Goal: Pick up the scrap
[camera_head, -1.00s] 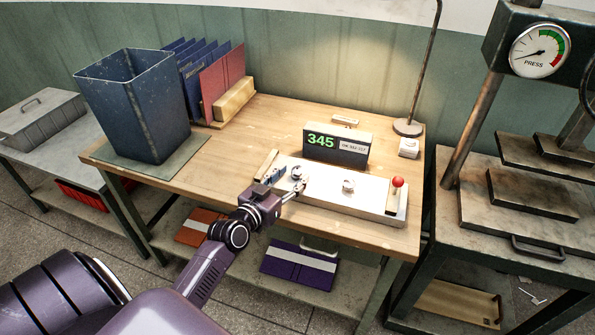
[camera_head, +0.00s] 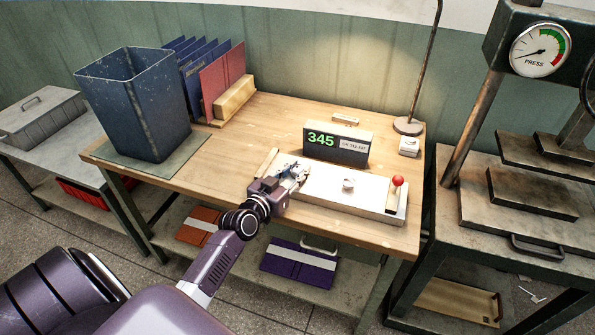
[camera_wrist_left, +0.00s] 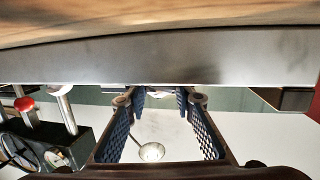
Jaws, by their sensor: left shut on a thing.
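My left gripper (camera_head: 299,172) is at the left end of the pale feeder plate (camera_head: 322,192) on the workbench, with its fingers low over the plate. In the left wrist view, the gripper (camera_wrist_left: 160,98) shows two blue-grey latticed fingers with a gap between them, their tips close to a grey band. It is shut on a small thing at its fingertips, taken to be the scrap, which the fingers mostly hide. My right gripper is not in view.
A small pale lump (camera_head: 348,184) sits mid-plate, and a red-knobbed lever (camera_head: 397,182) stands at its right end. A display reading 345 (camera_head: 336,145) stands behind. A blue bin (camera_head: 140,105) is at the back left, and a press (camera_head: 535,180) is at the right.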

